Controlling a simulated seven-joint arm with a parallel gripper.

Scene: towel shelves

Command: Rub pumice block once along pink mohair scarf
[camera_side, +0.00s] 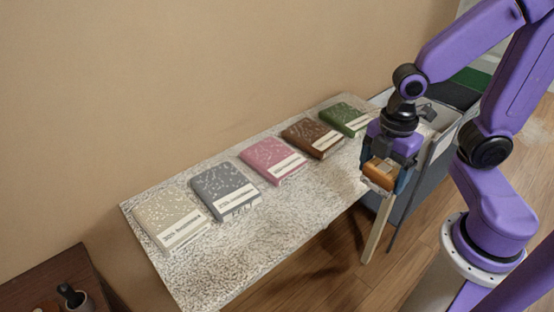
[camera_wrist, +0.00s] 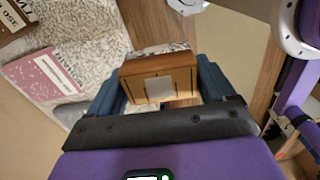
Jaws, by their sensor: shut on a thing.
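My gripper (camera_side: 381,176) is shut on an orange-brown block (camera_side: 379,171), which I take to be the pumice block. It hangs off the front right edge of the shelf, apart from the scarf. In the wrist view the block (camera_wrist: 159,78) sits between both blue fingers, with a pale square on its near face and a whitish speckled strip along its far edge. The pink mohair scarf (camera_side: 268,155) lies folded flat in the middle of the row, a white label along its front edge. It also shows at the left of the wrist view (camera_wrist: 38,78).
The row on the speckled shelf (camera_side: 255,240) also holds folded cream (camera_side: 168,214), grey (camera_side: 222,184), brown (camera_side: 311,132) and green (camera_side: 343,115) cloths. The shelf's front strip is bare. A grey bin (camera_side: 437,145) stands behind my gripper. The wall (camera_side: 180,80) runs behind.

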